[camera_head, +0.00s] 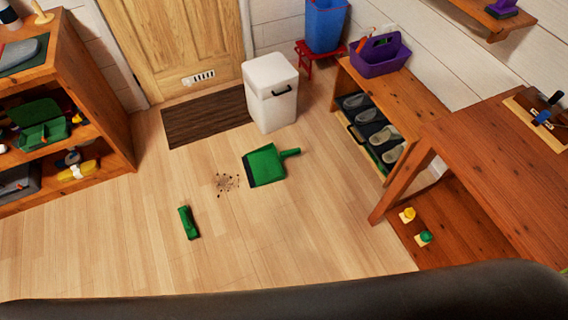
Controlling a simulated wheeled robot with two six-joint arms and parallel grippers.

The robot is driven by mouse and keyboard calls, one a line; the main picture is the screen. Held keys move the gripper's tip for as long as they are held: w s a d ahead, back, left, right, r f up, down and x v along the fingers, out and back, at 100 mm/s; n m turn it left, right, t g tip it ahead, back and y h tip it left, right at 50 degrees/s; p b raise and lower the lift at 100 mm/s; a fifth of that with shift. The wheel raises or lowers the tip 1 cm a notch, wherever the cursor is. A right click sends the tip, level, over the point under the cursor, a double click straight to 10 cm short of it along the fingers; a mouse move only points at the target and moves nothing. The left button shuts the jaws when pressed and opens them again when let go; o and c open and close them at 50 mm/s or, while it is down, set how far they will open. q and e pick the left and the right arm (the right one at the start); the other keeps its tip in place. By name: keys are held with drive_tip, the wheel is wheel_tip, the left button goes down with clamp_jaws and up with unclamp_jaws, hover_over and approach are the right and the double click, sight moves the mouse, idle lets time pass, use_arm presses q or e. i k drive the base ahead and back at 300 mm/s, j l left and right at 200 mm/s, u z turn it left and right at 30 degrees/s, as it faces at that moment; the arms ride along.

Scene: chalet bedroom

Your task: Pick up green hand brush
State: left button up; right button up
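A small green hand brush (188,223) lies on the wooden floor, left of the middle in the head view. A green dustpan (265,166) lies on the floor to its upper right, its handle pointing right. A scatter of dark crumbs (227,183) lies between the brush and the dustpan. Neither of my grippers shows in this view.
A wooden shelf (118,150) with several items stands at the left. A white bin (271,95), a dark doormat (207,117) and a door are at the back. A shoe bench (385,95) and a wooden table (490,160) stand at the right. The floor around the brush is clear.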

sight(189, 225)
drive_tip(key=u, duration=1.15)
